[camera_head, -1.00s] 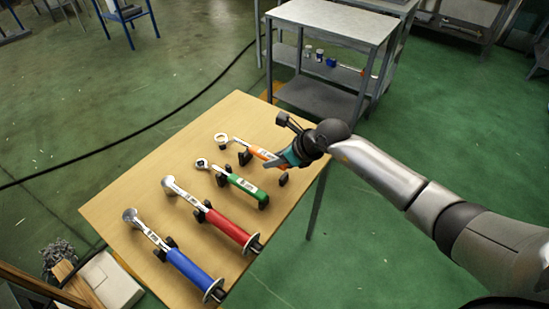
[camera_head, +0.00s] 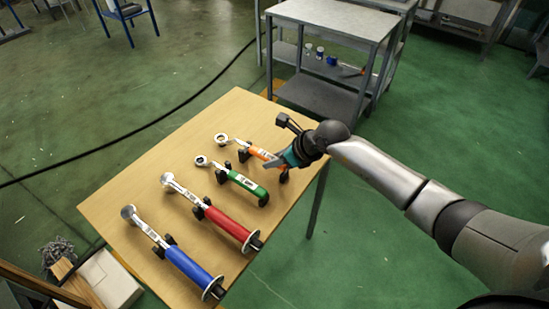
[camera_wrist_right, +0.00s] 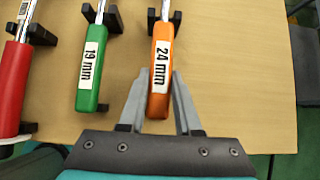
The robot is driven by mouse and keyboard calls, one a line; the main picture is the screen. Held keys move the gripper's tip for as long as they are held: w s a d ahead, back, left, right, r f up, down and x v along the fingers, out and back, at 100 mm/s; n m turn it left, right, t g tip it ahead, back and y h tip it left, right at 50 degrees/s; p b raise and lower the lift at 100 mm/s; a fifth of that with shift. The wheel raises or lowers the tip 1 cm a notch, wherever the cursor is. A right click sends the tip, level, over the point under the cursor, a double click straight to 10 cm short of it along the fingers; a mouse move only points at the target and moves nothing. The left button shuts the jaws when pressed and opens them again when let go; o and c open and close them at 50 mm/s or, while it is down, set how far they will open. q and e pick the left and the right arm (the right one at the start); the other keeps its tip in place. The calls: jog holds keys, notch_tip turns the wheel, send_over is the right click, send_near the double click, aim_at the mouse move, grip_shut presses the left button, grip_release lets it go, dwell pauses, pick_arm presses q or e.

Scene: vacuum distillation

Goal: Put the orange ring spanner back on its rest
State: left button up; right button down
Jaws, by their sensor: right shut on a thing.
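The orange ring spanner (camera_head: 258,152), marked 24 mm, is at the far right end of the row of tools on the wooden table. My right gripper (camera_head: 286,160) is shut on its orange handle (camera_wrist_right: 161,65), with one finger on each side. Its ring end points left, away from the gripper. The black rest (camera_head: 244,155) shows below the spanner, and in the right wrist view its prongs (camera_wrist_right: 152,20) flank the upper handle. A second black support (camera_head: 284,176) is near the handle's end. Whether the spanner touches the rest is unclear. My left gripper is out of view.
The green 19 mm spanner (camera_head: 243,182) lies on its supports close beside the orange one. Red (camera_head: 227,223) and blue (camera_head: 188,266) handled wrenches lie further along. The table (camera_head: 125,185) is bare beyond the ring ends. A grey metal cart (camera_head: 335,18) stands behind.

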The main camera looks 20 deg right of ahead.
jog(key=shift+f+b, duration=0.6)
jog(key=shift+f, duration=0.25)
jog(key=c, duration=0.5)
grip_release()
jog(key=shift+s+f, duration=0.1)
